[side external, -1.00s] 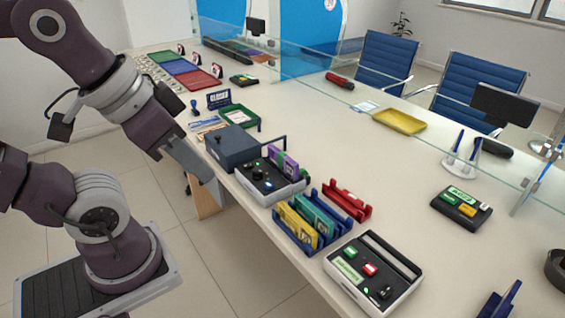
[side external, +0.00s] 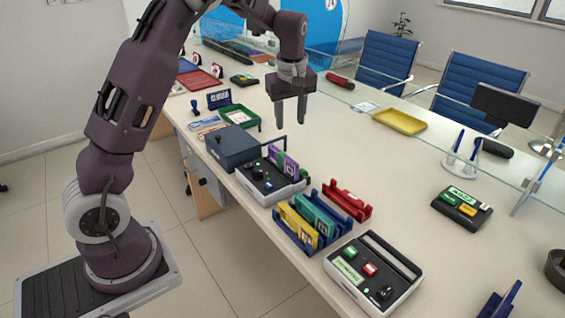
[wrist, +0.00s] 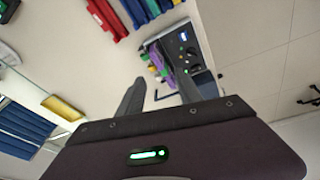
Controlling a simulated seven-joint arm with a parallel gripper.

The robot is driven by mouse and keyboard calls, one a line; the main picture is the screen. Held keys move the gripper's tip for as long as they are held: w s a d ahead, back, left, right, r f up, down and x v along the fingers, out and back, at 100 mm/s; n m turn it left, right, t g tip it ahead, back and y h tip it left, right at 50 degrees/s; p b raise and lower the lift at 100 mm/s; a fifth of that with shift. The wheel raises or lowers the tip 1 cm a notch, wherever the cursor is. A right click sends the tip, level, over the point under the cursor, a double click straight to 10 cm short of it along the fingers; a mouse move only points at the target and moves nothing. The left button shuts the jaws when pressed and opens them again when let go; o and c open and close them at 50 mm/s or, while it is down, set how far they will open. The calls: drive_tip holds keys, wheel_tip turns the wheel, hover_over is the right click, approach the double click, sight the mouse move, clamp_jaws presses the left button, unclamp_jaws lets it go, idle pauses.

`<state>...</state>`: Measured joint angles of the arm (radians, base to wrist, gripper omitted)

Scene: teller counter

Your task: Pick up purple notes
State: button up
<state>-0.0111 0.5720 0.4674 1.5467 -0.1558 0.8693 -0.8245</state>
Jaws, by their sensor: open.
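The purple notes (side external: 284,163) stand upright in the top of a grey and white counting machine (side external: 262,189) in the side view. In the wrist view a purple strip of them (wrist: 157,59) shows on the machine (wrist: 184,57), with small yellow and green items beside it. My gripper (side external: 291,122) hangs above the counter, beyond the machine and higher than the notes. Its fingers point down, open, with nothing between them. In the wrist view the fingers (wrist: 165,88) are apart and the notes lie past their tips.
A blue rack (side external: 310,240) holds yellow and teal notes, next to a red rack (side external: 347,200). A dark box (side external: 232,147) and green tray (side external: 241,113) stand left of the machine. A second machine (side external: 350,280) is at front.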

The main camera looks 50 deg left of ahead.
sight(283, 154)
drive_tip(key=w+a+f+n, duration=0.1)
drive_tip(key=a+f, duration=0.1)
drive_tip(key=f, duration=0.1)
drive_tip(key=w+a+f+n+g+y, duration=0.1)
drive_tip(key=w+a+f, duration=0.1)
drive_tip(key=f, duration=0.2)
drive_tip(key=w+a+f+n+y, duration=0.1)
drive_tip(key=a+f, duration=0.2)
drive_tip(key=f, duration=0.1)
drive_tip(key=shift+w+f+g, duration=0.25)
drive_tip(key=shift+w+g, duration=0.05)
drive_tip(key=x, duration=0.8)
drive_tip(key=shift+s+d, duration=0.1)
drive_tip(key=shift+d, duration=0.1)
clamp_jaws()
